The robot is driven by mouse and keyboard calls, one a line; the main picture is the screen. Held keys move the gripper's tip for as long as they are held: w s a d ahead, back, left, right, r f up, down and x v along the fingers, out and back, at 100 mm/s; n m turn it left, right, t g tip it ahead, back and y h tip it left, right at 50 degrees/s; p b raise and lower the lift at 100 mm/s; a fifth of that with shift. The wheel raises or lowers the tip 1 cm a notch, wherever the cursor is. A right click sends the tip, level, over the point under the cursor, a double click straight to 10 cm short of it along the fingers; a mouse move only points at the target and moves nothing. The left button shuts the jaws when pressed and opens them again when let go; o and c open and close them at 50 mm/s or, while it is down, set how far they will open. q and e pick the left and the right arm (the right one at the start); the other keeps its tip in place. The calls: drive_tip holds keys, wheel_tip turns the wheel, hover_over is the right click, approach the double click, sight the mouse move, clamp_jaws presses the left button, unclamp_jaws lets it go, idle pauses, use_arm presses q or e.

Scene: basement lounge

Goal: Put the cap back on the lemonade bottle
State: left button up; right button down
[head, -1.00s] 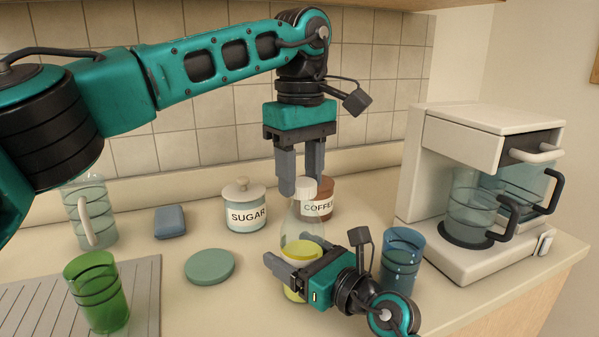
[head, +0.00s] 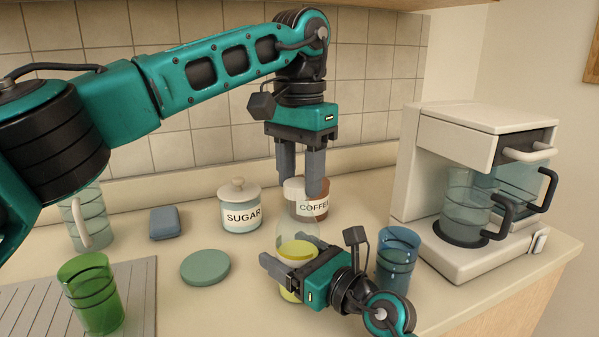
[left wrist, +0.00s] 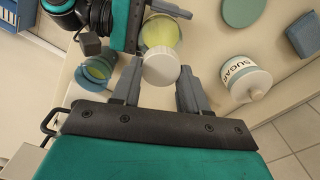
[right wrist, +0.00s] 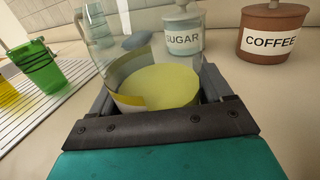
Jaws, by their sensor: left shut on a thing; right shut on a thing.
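The lemonade bottle (head: 297,236) is clear with yellow lemonade and a yellow label, and stands upright on the counter. My right gripper (head: 285,275) is shut around its lower body; the right wrist view shows the bottle (right wrist: 150,85) between the fingers. The white cap (head: 293,190) is at the bottle's mouth, between the fingers of my left gripper (head: 301,186), which points down from above and is shut on it. The left wrist view shows the cap's round top (left wrist: 160,68) over the bottle. The fingers partly hide the neck, so I cannot tell whether the cap is seated.
The coffee jar (head: 322,203) stands close behind the bottle, and the sugar jar (head: 240,216) to its left. A blue glass (head: 397,258) is close on the right, beside the coffee maker (head: 470,240). A green disc (head: 205,268) and green glass (head: 95,295) are left.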

use_arm(q)
drive_tip(key=o, duration=1)
drive_tip(key=shift+r, duration=2.25)
